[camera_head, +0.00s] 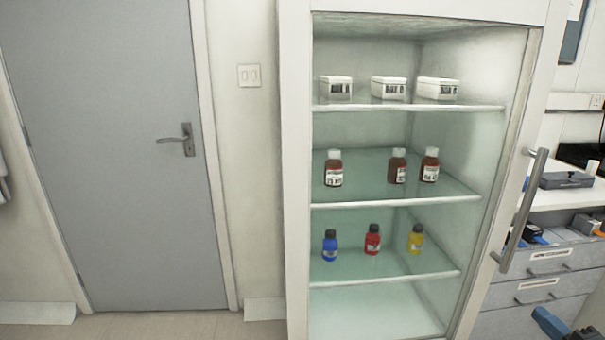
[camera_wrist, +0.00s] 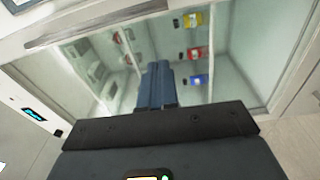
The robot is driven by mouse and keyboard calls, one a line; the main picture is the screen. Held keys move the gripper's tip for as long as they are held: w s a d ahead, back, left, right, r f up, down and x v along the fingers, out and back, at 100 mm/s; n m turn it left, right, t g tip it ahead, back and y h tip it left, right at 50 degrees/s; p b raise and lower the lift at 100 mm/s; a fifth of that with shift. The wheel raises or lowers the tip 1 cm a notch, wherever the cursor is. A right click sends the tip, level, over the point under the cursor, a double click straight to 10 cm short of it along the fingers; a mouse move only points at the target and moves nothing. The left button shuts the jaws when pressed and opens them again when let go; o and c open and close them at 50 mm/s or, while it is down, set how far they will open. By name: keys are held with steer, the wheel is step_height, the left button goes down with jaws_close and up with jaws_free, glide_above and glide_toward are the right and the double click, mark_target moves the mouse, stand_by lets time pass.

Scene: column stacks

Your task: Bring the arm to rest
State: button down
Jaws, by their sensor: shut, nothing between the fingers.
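My gripper (camera_wrist: 158,70) shows in the wrist view with its two blue-grey fingers together and nothing between them. I cannot tell the exact distance between the fingertips and the shelves.
The cabinet's top shelf holds white boxes (camera_head: 389,88), the middle shelf brown bottles (camera_head: 397,167), the lower shelf coloured bottles (camera_head: 372,241). A long handle (camera_head: 520,212) stands out at right, beside a drawer counter (camera_head: 545,262). A grey door (camera_head: 110,150) is at left.

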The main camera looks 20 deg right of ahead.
steer(key=s+a+r+m+t, duration=0.1)
steer(key=s+a+m, duration=0.25)
steer(key=a, duration=1.15)
steer(key=s+a+m+t, duration=0.1)
steer(key=s+a+m, duration=0.25)
steer(key=a, duration=1.05)
steer(key=s+a+r+m+g+y, duration=0.1)
steer(key=s+a+r+m, duration=0.2)
steer(key=s, duration=0.3)
steer(key=s+a+r+m+g+y, duration=0.1)
steer(key=s+a+r+m+g, duration=0.1)
steer(key=s+a, duration=0.3)
steer(key=s+a+r+m+g, duration=0.2)
steer(key=s+a+r+m, duration=0.1)
steer(key=s, duration=0.6)
steer(key=shift+a+r+m+y, duration=0.3)
steer(key=shift+a+r+y, duration=0.1)
steer(key=shift+a, duration=0.3)
